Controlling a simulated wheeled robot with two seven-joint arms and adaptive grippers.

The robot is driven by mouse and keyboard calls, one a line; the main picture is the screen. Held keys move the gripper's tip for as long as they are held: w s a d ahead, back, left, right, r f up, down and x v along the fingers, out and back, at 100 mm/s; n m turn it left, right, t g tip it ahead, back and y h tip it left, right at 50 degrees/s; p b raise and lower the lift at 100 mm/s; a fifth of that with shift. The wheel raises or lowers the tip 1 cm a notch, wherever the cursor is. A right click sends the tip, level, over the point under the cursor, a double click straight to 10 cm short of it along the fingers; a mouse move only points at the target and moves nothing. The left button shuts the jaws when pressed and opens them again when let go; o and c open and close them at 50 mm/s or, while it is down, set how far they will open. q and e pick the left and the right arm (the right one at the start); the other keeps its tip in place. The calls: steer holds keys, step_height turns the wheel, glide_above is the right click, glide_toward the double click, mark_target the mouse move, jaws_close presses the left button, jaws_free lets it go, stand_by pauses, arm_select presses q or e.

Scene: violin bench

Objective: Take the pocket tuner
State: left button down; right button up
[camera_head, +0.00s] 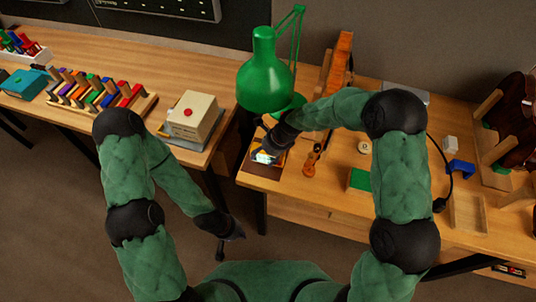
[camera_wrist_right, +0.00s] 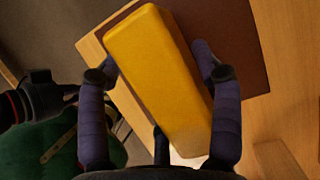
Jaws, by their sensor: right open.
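A yellow, rounded, oblong block (camera_wrist_right: 158,75) lies on a dark brown mat (camera_wrist_right: 225,40) in the right wrist view. No marking shows on its top, so I cannot tell for sure that it is the pocket tuner. My right gripper (camera_wrist_right: 165,115) is open, with its fingers on both sides of the block. In the head view my right gripper (camera_head: 268,146) is low over the bench's left end and hides most of the block; a bright pale patch (camera_head: 264,157) shows beside it. My left gripper (camera_head: 221,250) hangs low over the floor, away from both benches; its fingers are too small to read.
The green lamp (camera_head: 266,78) stands close behind my right gripper. A wooden violin scroll piece (camera_head: 310,163) and a green block (camera_head: 360,180) lie to its right. An orange wooden part (camera_head: 340,62) stands behind. A gap separates this bench from the left one.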

steer(key=shift+f, duration=0.25)
stand_by(0.3)
steer(key=c, duration=0.9)
steer(key=shift+r, duration=0.1)
